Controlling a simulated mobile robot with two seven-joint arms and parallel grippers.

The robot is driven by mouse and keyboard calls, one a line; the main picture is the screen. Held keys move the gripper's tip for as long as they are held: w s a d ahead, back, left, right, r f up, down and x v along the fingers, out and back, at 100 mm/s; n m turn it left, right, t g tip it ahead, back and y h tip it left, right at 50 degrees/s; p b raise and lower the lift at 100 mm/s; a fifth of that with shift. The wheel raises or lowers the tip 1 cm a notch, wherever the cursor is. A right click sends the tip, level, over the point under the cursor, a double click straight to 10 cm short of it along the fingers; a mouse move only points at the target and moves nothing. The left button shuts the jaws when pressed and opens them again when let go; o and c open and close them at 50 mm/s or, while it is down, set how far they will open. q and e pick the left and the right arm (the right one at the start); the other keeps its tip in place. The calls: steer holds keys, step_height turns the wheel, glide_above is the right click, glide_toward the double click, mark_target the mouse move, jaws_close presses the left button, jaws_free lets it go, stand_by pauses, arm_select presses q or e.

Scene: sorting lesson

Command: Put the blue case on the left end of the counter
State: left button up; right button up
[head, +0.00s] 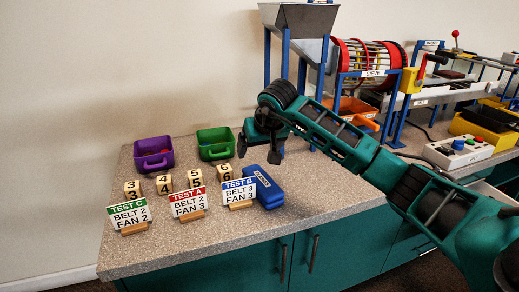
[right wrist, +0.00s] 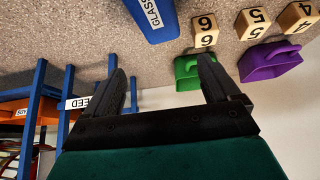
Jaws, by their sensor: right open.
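The blue case (head: 264,187) lies on the speckled counter (head: 300,216), just right of the TEST B card. In the right wrist view the blue case (right wrist: 152,20) shows at the top edge, partly cut off, with a label reading "GLASS". My right gripper (head: 260,150) is open and empty, above the counter and behind the case in the head view. In the right wrist view its fingers (right wrist: 162,68) are spread apart, with the case beyond them and not between them. My left gripper is not in view.
Purple (head: 153,154) and green (head: 215,144) scoops stand at the back left. Several numbered wooden blocks (head: 165,184) and the TEST C (head: 129,214), TEST A (head: 188,201) and TEST B (head: 238,191) cards stand before them. A hopper (head: 298,19) and sieve machine (head: 372,73) are behind my arm. The counter's front left strip is clear.

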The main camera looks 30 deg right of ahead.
steer(key=p+v, duration=0.2)
steer(key=v, duration=1)
steer(key=shift+a, duration=0.1)
